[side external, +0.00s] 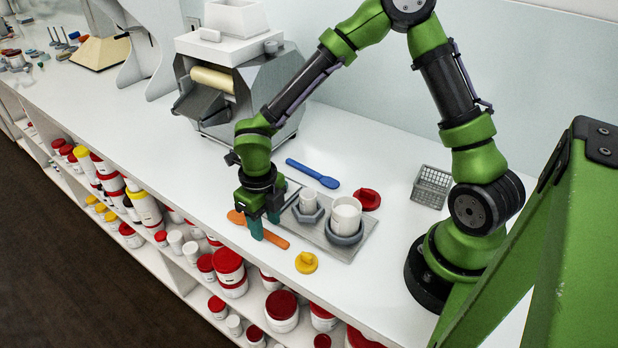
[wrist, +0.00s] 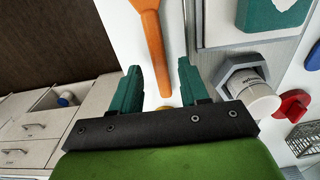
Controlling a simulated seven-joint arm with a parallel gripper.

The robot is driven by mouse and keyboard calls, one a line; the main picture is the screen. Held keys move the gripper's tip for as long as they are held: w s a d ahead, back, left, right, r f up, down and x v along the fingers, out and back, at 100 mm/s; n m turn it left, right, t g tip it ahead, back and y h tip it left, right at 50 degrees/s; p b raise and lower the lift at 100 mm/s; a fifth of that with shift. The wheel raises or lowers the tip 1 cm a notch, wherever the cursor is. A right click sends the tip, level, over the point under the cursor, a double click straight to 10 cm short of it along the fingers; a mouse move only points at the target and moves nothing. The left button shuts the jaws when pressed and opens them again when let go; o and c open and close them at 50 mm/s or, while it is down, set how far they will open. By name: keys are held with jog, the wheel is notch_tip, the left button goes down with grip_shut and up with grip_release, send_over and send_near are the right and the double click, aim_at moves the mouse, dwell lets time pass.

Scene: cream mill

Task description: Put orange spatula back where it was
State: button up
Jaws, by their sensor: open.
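The orange spatula (side external: 277,239) lies on the white counter along the front side of the grey tray (side external: 364,244), its broad end to the left. My gripper (side external: 265,227) is open, pointing down over the spatula's handle. In the wrist view the orange spatula (wrist: 155,50) runs down from the top edge, its handle in the gap between the two teal fingers of my gripper (wrist: 159,82). Clear space shows on both sides of the handle. I cannot tell how far above the counter the fingertips are.
The tray holds two grey hexagonal holders with white jars (side external: 346,213). A blue spatula (side external: 312,173) lies behind the tray, a red lid (side external: 367,198) beyond it, a yellow lid (side external: 306,263) in front. A wire basket (side external: 432,187) and grey mill (side external: 235,90) stand farther back.

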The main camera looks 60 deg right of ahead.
aim_at(266, 231)
notch_tip(266, 231, up, 10)
jog(key=s+d+r+n+t+y, duration=0.1)
jog(key=s+d+r+n+t, duration=0.2)
jog(key=n, duration=1.3)
jog(key=s+d+r+n+t+y, duration=0.1)
jog(key=s+d+r+n+t, duration=0.3)
jog(key=s+r+n, duration=0.5)
jog(key=d+n, duration=0.1)
jog(key=n, duration=0.5)
jog(key=shift+r+n, duration=0.25)
jog(key=shift+n, duration=0.15)
